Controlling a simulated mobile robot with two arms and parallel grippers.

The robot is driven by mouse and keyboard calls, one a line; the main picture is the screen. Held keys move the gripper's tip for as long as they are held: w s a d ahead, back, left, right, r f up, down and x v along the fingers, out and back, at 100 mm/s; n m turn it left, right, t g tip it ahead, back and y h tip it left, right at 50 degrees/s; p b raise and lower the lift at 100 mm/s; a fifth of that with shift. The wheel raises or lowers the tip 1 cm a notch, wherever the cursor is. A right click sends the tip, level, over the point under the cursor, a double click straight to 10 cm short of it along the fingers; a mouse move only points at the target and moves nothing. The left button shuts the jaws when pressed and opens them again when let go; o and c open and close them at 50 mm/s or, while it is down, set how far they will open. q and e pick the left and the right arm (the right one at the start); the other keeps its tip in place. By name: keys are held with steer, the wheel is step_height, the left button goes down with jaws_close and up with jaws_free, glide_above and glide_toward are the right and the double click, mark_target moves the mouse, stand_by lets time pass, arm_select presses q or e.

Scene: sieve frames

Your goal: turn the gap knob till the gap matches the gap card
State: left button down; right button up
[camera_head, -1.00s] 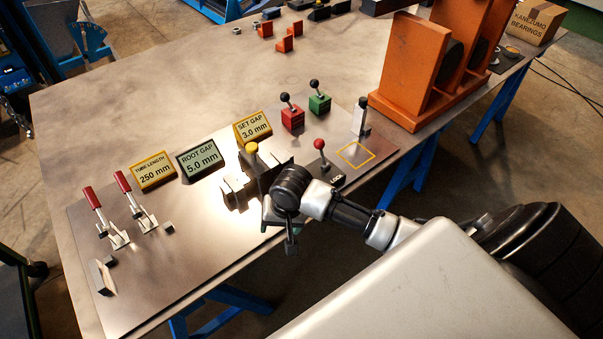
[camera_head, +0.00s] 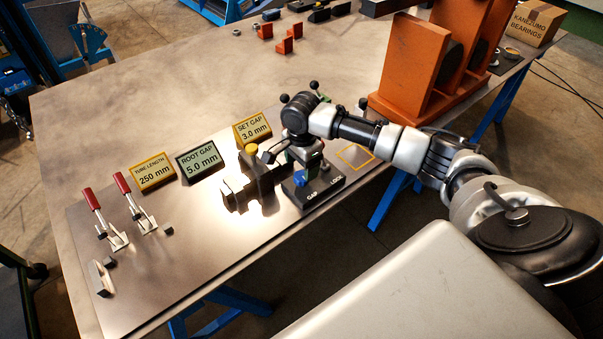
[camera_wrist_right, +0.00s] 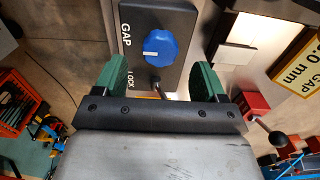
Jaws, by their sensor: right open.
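The yellow SET GAP card (camera_head: 253,128) reads 3.0 mm. The ROOT GAP display (camera_head: 202,159) reads 5.0 mm. The blue gap knob (camera_wrist_right: 167,47), with a white mark, sits on a dark box (camera_wrist_right: 185,20) labelled GAP and LOCK; the knob also shows in the head view (camera_head: 300,178). My right gripper (camera_head: 304,166) is over the box, pointing down. In the right wrist view its green fingers (camera_wrist_right: 162,65) are open, one on each side of the knob, with space to both. A metal rod by the LOCK label is partly hidden by the gripper. My left gripper is out of view.
A yellow-topped fixture (camera_head: 251,165) stands just left of the box. A TUBE LENGTH card (camera_head: 153,172) and two red-handled clamps (camera_head: 130,195) are farther left. A large orange stand (camera_head: 415,75) is at the right. Several small orange brackets lie behind; the back left table is clear.

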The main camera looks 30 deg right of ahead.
mark_target(302, 175)
steer(key=shift+f, duration=2.15)
steer(key=shift+c, duration=0.5)
